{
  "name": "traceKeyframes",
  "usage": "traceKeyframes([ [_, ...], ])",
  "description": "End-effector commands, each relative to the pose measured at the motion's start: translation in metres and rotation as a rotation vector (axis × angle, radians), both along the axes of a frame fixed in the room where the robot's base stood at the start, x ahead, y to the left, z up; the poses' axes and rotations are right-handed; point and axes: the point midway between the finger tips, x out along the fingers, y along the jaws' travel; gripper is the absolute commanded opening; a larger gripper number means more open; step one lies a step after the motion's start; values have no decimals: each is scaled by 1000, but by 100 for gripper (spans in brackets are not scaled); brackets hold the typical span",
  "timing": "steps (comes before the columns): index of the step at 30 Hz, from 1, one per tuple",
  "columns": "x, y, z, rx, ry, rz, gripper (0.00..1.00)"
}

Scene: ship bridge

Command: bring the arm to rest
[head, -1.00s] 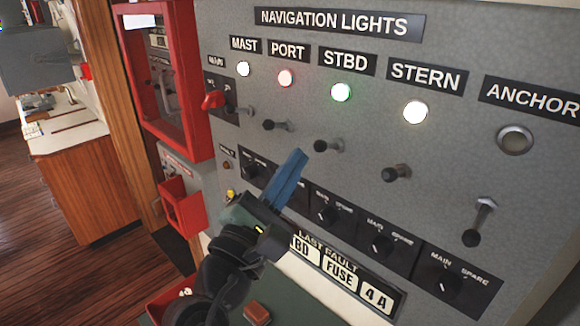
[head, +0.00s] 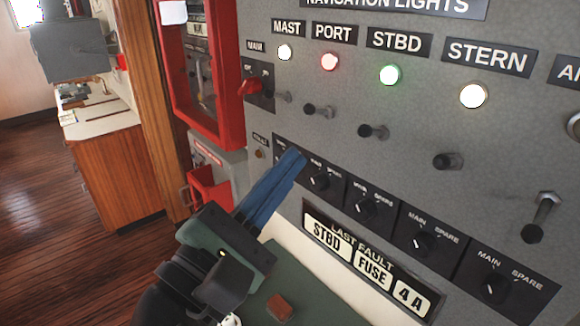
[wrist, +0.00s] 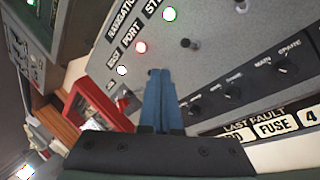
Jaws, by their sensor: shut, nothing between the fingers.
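My gripper (head: 290,165) has blue fingers, shut with nothing between them. In the head view it reaches up and to the right from the bottom, in front of the lower left of the grey navigation lights panel (head: 450,120). Its fingertips overlap the row of rotary MAIN/SPARE switches in the picture; whether they touch the panel I cannot tell. In the wrist view the fingers (wrist: 160,80) point toward the same panel (wrist: 215,60). The mast, port, stbd and stern lamps are lit. The anchor lamp (head: 574,127) is cut by the right edge.
A red-framed box (head: 231,80) and a red bin (head: 207,187) are left of the panel. A green ledge (head: 325,300) with a small reddish-brown block (head: 279,307) lies below. A wooden cabinet (head: 115,175) stands at left. The wooden floor (head: 50,240) between is open.

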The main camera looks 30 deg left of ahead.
Motion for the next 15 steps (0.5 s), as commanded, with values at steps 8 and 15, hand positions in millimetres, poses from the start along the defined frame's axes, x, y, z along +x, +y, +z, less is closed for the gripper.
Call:
traceKeyframes([
  [8,1,-1,1,14,-2,4,0],
  [15,22,-40,33,483,-79,163,0],
])
